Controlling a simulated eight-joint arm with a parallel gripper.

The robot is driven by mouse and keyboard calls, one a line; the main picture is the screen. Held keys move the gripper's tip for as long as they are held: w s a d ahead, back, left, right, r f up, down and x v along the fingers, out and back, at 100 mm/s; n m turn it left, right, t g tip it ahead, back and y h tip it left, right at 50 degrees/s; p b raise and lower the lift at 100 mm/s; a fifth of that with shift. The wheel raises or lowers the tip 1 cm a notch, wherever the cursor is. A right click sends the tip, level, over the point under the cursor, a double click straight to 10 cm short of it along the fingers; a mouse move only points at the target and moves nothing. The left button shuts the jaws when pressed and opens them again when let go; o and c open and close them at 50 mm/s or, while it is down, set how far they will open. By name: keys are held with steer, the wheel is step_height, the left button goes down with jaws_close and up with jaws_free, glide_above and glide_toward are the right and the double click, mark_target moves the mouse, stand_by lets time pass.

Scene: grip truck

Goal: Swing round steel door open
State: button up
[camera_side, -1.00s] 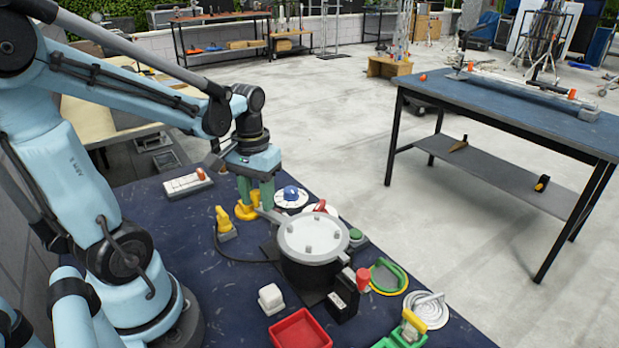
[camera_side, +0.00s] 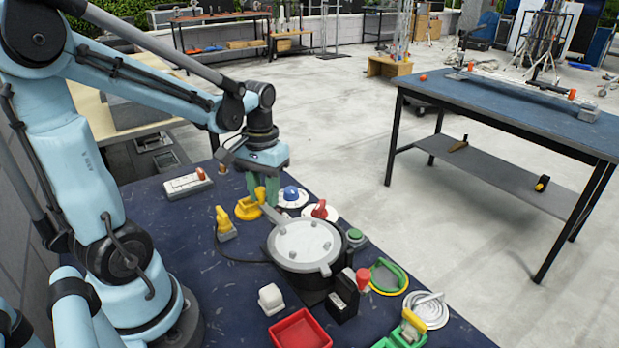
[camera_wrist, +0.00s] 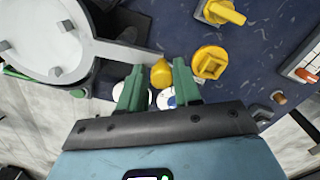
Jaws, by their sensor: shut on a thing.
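The round steel door (camera_side: 306,245) is a pale grey disc with several small lugs, lying over a black drum-shaped body (camera_side: 312,280). In the wrist view the door (camera_wrist: 38,35) fills the upper left, and its grey handle arm (camera_wrist: 122,52) reaches right to a yellow knob (camera_wrist: 161,74). My gripper (camera_wrist: 158,76) has its green fingers shut on that knob, one on each side. In the side view my gripper (camera_side: 260,187) is at the left back of the door, with the knob (camera_side: 260,195) between its fingers. How far the door stands from its seat is hard to tell.
A yellow rotary fitting (camera_side: 248,209), a blue-knobbed dial (camera_side: 291,196) and a red-knobbed dial (camera_side: 320,210) crowd close to my gripper. A yellow lever switch (camera_side: 225,223) stands left. A white block (camera_side: 271,298) and red tray (camera_side: 300,330) are in front.

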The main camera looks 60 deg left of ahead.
steer(key=shift+w+a+f, duration=0.1)
steer(key=shift+w+f, duration=0.15)
steer(key=shift+w, duration=0.25)
steer(key=shift+c, duration=0.3)
steer(key=shift+w+d, duration=0.4)
steer(key=shift+w, duration=0.2)
steer(key=shift+w+d, duration=0.35)
steer(key=shift+w, duration=0.25)
steer(key=shift+c, duration=0.7)
steer(key=shift+w+d, duration=0.5)
steer(key=shift+d, duration=0.05)
steer(key=shift+w+d, duration=0.2)
steer(key=shift+d, duration=0.25)
steer(key=shift+w+d, duration=0.2)
steer(key=shift+d, duration=0.25)
steer(key=o, duration=0.6)
step_height(320, 180, up, 8)
steer(key=shift+r, duration=0.1)
